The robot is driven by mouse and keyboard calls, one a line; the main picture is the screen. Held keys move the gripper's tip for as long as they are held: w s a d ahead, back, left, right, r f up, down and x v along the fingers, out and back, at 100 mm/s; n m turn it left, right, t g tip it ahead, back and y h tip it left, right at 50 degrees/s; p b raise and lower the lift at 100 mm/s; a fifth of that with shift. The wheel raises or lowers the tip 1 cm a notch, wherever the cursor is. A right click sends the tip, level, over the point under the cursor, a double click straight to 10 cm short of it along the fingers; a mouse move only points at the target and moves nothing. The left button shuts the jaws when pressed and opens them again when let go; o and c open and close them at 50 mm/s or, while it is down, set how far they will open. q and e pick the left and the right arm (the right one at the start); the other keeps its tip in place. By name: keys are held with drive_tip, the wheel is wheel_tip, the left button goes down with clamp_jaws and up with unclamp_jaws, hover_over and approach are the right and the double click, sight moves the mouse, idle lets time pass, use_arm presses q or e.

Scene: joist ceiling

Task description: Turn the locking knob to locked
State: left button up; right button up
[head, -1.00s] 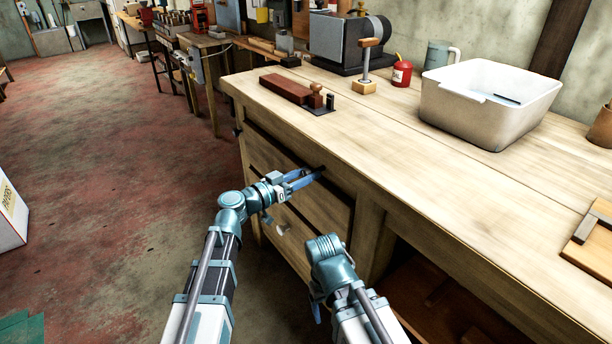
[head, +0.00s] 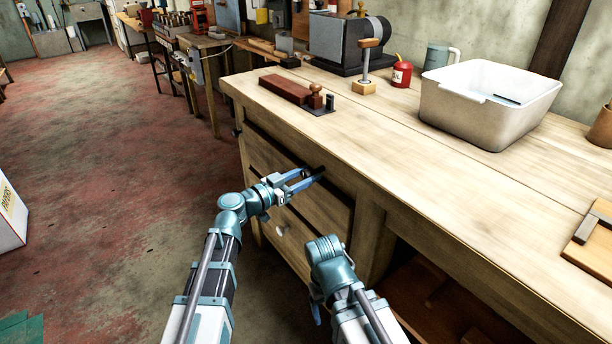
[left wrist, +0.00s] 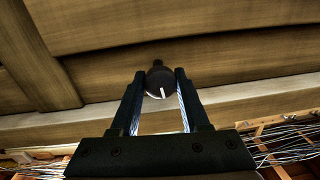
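The locking knob (left wrist: 160,76) is small, dark and round, with a white pointer mark. It sits on the wooden front of the workbench. In the left wrist view it lies between the two fingertips of my left gripper (left wrist: 160,82), and its mark points nearly straight down in that picture. In the head view my left gripper (head: 312,174) reaches the bench front below the top, its fingers spread apart around the knob. I cannot tell whether the fingers touch it. My right arm (head: 333,265) is low at bottom centre; its fingers are mostly hidden.
A drawer with a pale knob (head: 281,230) is below my left gripper. Open floor (head: 110,150) lies to the left.

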use_arm(q)
drive_tip(key=o, duration=0.4)
drive_tip(key=shift+c, duration=0.2)
drive_tip(key=v, duration=1.3)
drive_tip(key=shift+s+a, duration=0.25)
drive_tip(key=shift+a, duration=0.1)
drive_tip(key=shift+f, duration=0.1)
drive_tip(key=s+d+f+g+y, duration=0.3)
drive_tip(key=s+d+f+g, duration=0.6)
drive_tip(key=f, duration=0.4)
drive_tip(key=s+a+f+n+g+y, duration=0.35)
drive_tip(key=s+f+n+y, duration=0.25)
drive_tip(key=s+f+y, duration=0.45)
wheel_tip(320, 180, up, 31)
drive_tip(key=w+y+p, duration=0.1)
drive_tip(key=p, duration=2.8)
drive_tip(key=shift+w+a+f+n+t, duration=0.2)
drive_tip(key=shift+w+a+n+t, duration=0.1)
drive_tip(key=shift+a+t, duration=0.15)
